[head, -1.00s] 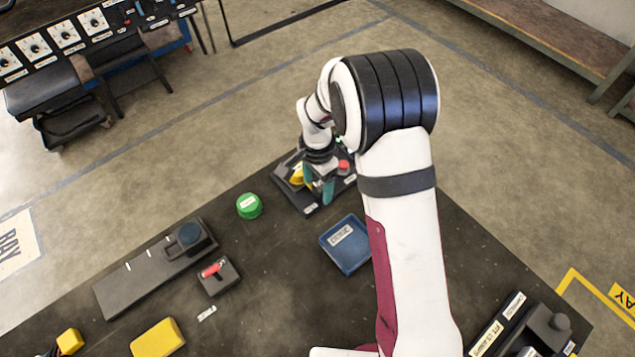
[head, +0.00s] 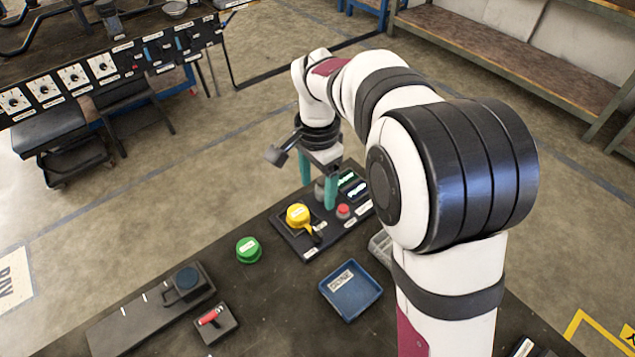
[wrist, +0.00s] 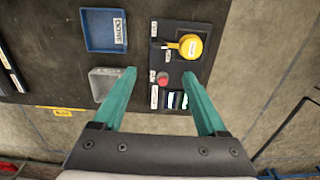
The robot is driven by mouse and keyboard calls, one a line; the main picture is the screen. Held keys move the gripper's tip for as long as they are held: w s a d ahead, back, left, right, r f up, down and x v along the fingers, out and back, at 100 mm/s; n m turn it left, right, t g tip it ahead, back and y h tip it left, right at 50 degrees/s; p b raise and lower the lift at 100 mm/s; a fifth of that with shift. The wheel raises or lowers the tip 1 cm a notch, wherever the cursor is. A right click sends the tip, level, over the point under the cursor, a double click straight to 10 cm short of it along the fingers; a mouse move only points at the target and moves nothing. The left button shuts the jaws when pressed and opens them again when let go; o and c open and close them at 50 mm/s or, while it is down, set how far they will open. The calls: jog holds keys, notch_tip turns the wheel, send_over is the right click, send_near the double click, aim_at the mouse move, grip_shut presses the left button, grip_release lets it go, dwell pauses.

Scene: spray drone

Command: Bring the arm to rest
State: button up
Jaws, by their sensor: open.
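My gripper (head: 318,190) has two teal fingers spread apart with nothing between them. It hangs above the back edge of the dark table, over the black control panel (head: 285,236). In the wrist view the open fingers (wrist: 158,95) frame the panel's red button (wrist: 163,79) from above. The panel also carries a yellow knob with a lever (head: 298,216) and small lit displays (wrist: 177,100). In the head view the fingers are apart from the yellow knob; the gap to the panel below cannot be judged exactly.
A blue tray (head: 376,294) and a clear box (wrist: 97,88) are near the panel. Open floor is beyond the table's back edge.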

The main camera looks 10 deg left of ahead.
jog(key=shift+r, duration=0.15)
jog(key=s+d+r+n, duration=0.1)
jog(key=s+d+r, duration=0.4)
jog(key=s+d, duration=0.3)
jog(key=s+d+f+n+y, duration=0.1)
jog(key=s, duration=0.8)
jog(key=s+d+f+n, duration=0.1)
jog(key=s+d, duration=0.1)
jog(key=s, duration=0.7)
jog(key=shift+s+f+n+y, duration=0.2)
jog(key=shift+f+n+y, duration=0.1)
jog(key=shift+y, duration=0.1)
